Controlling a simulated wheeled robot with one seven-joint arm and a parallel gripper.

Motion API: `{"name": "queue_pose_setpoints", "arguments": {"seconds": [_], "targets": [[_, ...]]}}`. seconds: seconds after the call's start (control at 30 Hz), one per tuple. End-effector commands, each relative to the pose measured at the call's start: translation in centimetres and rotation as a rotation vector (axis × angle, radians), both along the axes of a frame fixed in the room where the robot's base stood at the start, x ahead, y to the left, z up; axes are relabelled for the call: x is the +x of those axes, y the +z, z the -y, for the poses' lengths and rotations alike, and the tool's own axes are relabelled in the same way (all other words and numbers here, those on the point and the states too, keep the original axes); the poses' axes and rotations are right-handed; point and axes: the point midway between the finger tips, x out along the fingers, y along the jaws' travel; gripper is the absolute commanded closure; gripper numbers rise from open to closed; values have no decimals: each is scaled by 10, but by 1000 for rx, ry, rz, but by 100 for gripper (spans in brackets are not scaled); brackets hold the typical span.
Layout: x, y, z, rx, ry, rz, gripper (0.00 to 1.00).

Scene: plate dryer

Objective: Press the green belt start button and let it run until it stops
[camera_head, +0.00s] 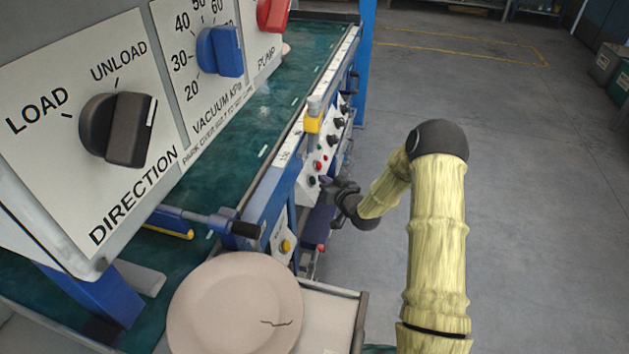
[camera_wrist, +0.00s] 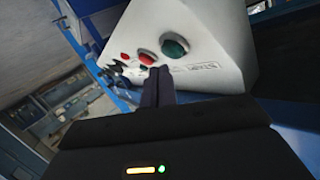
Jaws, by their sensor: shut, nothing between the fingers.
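The green button (camera_wrist: 174,46) is a large dark green dome on a white sloped control box (camera_wrist: 205,30). In the head view the green button (camera_head: 312,180) is small, low on the box at the side of the belt. My gripper (camera_head: 326,183) is beside that box, its tips close to the buttons. In the wrist view my gripper (camera_wrist: 159,72) has its fingers together and empty, the tips just below the green and red buttons. I cannot tell whether they touch the panel. The green belt (camera_head: 262,118) runs away beside the box.
Red buttons (camera_wrist: 146,59) sit beside the green one, with black knobs (camera_head: 338,123) farther along the panel. A pale round plate (camera_head: 220,310) with a dark crack-like line is at the front. A large panel with a DIRECTION knob (camera_head: 128,130) is at the left.

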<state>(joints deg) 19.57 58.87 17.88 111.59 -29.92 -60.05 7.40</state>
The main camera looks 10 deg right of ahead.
Motion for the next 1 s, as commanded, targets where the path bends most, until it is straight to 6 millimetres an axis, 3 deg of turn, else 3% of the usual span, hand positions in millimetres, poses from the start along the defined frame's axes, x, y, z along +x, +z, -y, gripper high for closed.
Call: {"name": "queue_pose_setpoints", "arguments": {"seconds": [1.0], "targets": [[3, -4, -7, 0, 0, 0, 100]]}}
